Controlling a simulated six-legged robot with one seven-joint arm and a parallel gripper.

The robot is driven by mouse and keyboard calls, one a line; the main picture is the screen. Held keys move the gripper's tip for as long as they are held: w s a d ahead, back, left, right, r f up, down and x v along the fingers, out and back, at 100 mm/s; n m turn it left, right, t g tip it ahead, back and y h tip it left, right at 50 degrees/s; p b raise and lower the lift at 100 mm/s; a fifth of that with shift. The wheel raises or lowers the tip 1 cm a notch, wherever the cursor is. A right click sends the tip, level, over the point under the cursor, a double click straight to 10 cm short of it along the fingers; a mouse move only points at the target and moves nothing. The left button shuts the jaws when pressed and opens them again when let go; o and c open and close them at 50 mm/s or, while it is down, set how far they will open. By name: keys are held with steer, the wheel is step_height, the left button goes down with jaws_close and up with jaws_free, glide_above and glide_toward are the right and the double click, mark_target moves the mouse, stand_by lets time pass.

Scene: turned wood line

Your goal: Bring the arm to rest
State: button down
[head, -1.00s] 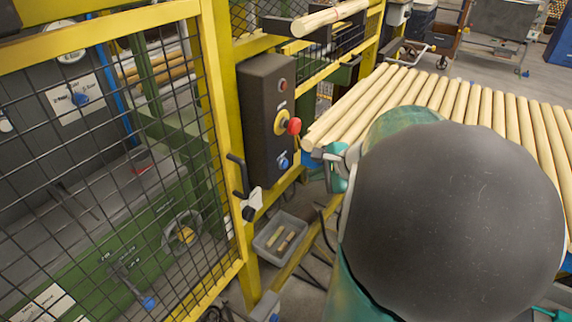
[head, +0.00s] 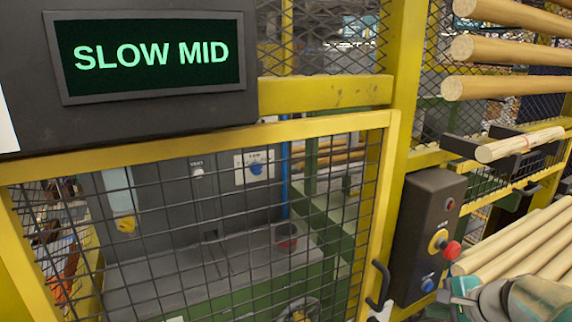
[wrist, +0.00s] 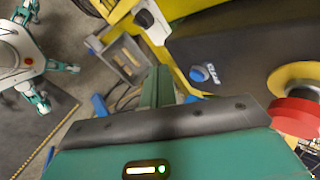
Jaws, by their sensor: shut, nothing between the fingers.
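My arm shows in the head view only at the lower right corner, a teal and grey part in front of the wooden rods. In the wrist view my gripper (wrist: 157,86) has its two green fingers together, with nothing between them. It points past the dark control box (wrist: 235,45), near its blue button (wrist: 204,74) and red mushroom button (wrist: 297,114), with no contact that I can make out. In the head view the control box (head: 428,215) hangs on a yellow post, with the red button (head: 451,250) on its front.
A yellow-framed mesh gate (head: 215,225) closes off the machine at left. A display (head: 150,55) reads "SLOW MID". Wooden rods (head: 535,240) lie at the lower right; a single rod (head: 520,144) rests on a dark holder above. A grey bin (wrist: 125,58) stands on the floor.

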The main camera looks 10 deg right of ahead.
steer(key=s+a+r+n, duration=0.1)
steer(key=s+a+n, duration=0.2)
steer(key=a+n, duration=0.3)
steer(key=s+a+r+n+g+h, duration=0.1)
steer(key=s+a+r+n, duration=0.1)
steer(key=a+n, duration=0.4)
steer(key=s+a+r+n+g+h, duration=0.1)
steer(key=s+a+r+n, duration=0.1)
steer(key=s+a+n, duration=0.2)
steer(key=shift+s+a+n, duration=0.15)
steer(key=shift+a+n, duration=1.05)
steer(key=shift+a, duration=1.2)
